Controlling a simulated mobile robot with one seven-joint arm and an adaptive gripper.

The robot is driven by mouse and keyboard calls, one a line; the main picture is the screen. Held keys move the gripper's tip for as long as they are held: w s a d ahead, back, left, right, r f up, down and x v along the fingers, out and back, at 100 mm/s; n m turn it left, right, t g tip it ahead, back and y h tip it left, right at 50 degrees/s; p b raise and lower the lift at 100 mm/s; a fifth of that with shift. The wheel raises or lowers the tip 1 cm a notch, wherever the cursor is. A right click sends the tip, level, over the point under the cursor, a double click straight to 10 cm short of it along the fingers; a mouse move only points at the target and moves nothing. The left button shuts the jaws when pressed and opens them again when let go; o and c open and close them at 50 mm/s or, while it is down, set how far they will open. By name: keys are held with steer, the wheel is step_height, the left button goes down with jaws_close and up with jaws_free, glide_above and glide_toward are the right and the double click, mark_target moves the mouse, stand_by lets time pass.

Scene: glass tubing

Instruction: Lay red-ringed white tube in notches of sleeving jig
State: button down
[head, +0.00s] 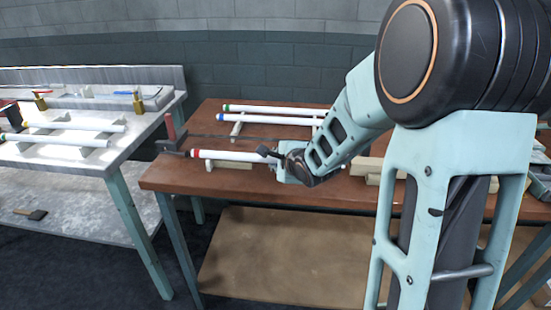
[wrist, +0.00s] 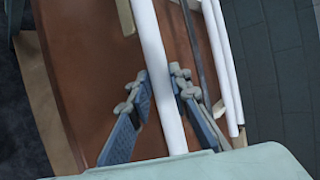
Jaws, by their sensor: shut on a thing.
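The white tube (head: 238,156) with a red ring near its left end lies roughly level over the left front of the brown table. My gripper (head: 284,162) is at its right part, and my arm hides the tube's right end. In the wrist view, the tube (wrist: 160,75) runs between the two fingers of my gripper (wrist: 160,85), which is shut on it. A pale wooden block (head: 228,165) is below the tube; I cannot tell whether they touch. I cannot tell for certain which piece is the sleeving jig, and no notches show clearly.
Green-ringed (head: 270,109) and blue-ringed (head: 265,124) white tubes lie on supports at the brown table's back. A red upright (head: 171,128) stands at its left edge. Pale blocks (head: 372,168) lie right of my gripper. The left workbench (head: 110,152) holds more tubes.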

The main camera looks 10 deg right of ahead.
steer(key=c, duration=1.8)
jaws_free()
steer(key=shift+f, duration=0.1)
steer(key=shift+r, duration=0.25)
steer(key=p+v, duration=0.6)
steer(key=v, duration=0.6)
steer(key=shift+r, duration=0.35)
steer(key=shift+r, duration=0.1)
